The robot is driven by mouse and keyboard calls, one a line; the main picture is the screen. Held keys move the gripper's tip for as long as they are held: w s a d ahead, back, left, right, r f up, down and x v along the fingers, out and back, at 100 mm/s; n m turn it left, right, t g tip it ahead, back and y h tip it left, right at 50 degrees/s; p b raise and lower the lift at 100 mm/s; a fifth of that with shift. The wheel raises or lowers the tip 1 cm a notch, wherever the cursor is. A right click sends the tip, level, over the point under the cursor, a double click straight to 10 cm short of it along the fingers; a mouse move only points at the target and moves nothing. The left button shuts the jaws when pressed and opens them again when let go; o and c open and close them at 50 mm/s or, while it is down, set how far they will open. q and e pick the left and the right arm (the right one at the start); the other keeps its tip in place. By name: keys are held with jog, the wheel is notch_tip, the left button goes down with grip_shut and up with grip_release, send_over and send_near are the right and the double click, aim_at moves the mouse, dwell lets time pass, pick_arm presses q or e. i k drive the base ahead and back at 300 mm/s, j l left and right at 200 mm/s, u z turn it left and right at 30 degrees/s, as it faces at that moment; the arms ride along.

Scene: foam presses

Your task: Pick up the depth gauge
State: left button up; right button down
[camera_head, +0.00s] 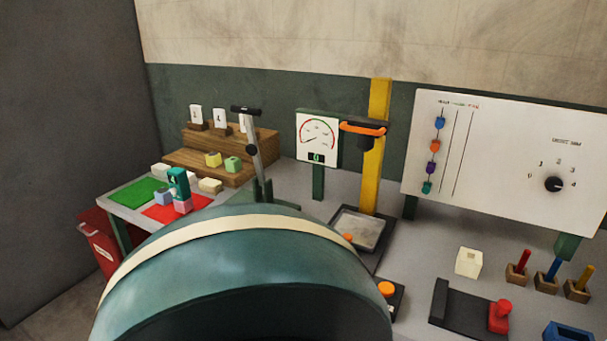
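A small teal upright tool (179,184) with a pale marking stands at the left, above a pink block (183,206) by the red mat (160,215). It may be the depth gauge, but I cannot tell for sure at this size. I cannot tell whether it rests on the pink block or stands behind it. Neither of my grippers is in view.
A large dark-green rounded body (230,260) with a cream band hides the near middle. Foam blocks (210,185), a green mat (139,192) and a wooden stepped rack (205,170) surround the tool. A lever (255,160) and yellow press column (377,170) stand right.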

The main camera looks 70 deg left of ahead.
aim_at(177, 177)
jog(key=u, duration=3.2)
jog(key=j+z, duration=0.1)
jog(key=z, duration=0.7)
jog(key=i+j+z, duration=0.15)
jog(key=j+z, duration=0.3)
jog(key=i+j+z, duration=0.1)
jog(key=j+z, duration=0.55)
jog(key=j, duration=0.4)
jog(key=k+j+z, duration=0.15)
jog(key=j, duration=0.4)
jog(key=i, duration=0.05)
